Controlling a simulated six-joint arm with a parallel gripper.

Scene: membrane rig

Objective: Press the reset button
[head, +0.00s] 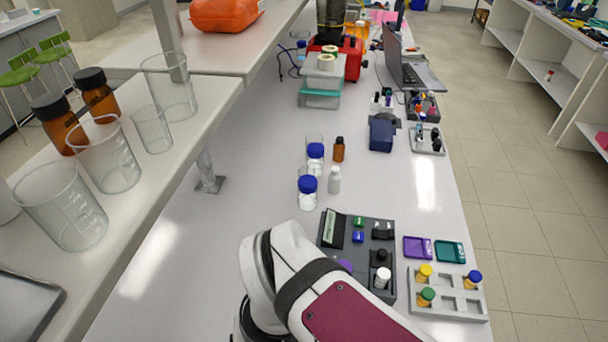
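The dark grey rig (394,262) lies on the white bench, just beyond my arm. A tilted panel with a pale face (332,228) stands at its left. A small green part (358,221) and a blue part (358,237) sit near its middle. Black parts (382,231) are at its upper right, above a black knob-like part (382,254) and a white-topped cylinder (381,277). A purple part (345,264) shows partly beside my arm. I cannot tell which part is the reset button. My arm covers the rig's lower left; my gripper is not visible.
Purple (417,248) and teal (449,251) trays lie right of the rig. A grey rack (450,306) holds yellow-, green- and blue-capped vials. Blue-capped jars (307,193) stand beyond the rig. A raised shelf (150,215) with beakers borders the left. Bare bench lies left of the jars.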

